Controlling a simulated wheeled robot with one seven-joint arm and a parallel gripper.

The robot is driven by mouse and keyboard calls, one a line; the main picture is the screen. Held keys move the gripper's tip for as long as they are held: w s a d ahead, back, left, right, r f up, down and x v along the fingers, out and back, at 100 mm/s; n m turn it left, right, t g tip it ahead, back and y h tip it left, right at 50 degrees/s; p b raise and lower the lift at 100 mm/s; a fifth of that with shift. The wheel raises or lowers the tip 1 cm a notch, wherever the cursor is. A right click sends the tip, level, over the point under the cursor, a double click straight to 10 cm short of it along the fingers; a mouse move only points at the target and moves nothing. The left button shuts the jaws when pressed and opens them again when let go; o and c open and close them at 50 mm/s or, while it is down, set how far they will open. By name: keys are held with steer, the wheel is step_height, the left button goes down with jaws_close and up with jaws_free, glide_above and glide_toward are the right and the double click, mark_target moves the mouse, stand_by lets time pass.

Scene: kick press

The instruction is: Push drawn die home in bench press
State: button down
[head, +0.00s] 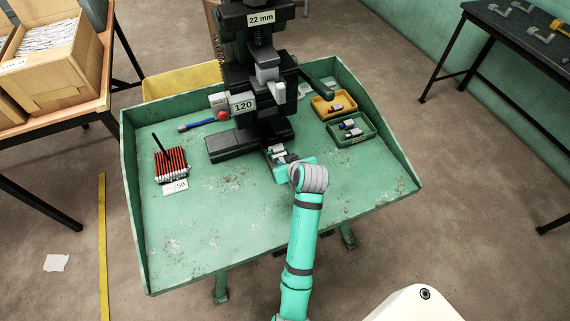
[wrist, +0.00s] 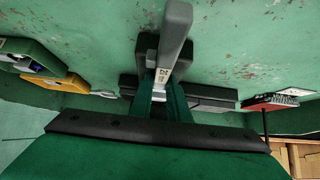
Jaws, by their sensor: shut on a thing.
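The dark bench press (head: 262,95) stands at the back middle of the green bench, with a "22 mm" label on top and a "120" plate on its front. The die (head: 277,150) shows as a small grey piece at the front foot of the press, partly hidden by my gripper. In the wrist view a grey labelled bar (wrist: 172,45) runs down to between my fingers. My gripper (wrist: 160,98) is shut on the die's near end; it also shows in the head view (head: 281,157) just in front of the press. How far the die sits out is hard to tell.
The green bench (head: 230,240) has raised sides and a clear front. A yellow tray (head: 334,105) and a green tray (head: 350,131) with small parts lie right of the press. A rack of red rods (head: 171,166) and a blue-handled tool (head: 197,126) lie left.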

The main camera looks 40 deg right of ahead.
mark_target(280, 156)
steer(key=shift+w+d, duration=0.15)
steer(key=shift+w, duration=0.65)
steer(key=shift+w+d, duration=0.15)
steer(key=shift+w, duration=0.6)
stand_by(0.6)
steer(key=shift+w+d+r, duration=0.1)
steer(key=shift+w+d, duration=0.2)
steer(key=shift+w, duration=0.8)
steer(key=shift+w+d+f, duration=0.1)
steer(key=shift+w+d, duration=0.15)
steer(key=shift+w, duration=0.9)
steer(key=shift+w+d+r, duration=0.1)
steer(key=shift+w+d, duration=0.2)
steer(key=shift+w, duration=0.8)
steer(key=shift+w+d, duration=0.2)
steer(key=shift+w, duration=0.65)
steer(key=shift+s+a, duration=0.1)
steer(key=shift+s, duration=0.2)
stand_by(0.3)
steer(key=shift+w, duration=0.25)
stand_by(0.8)
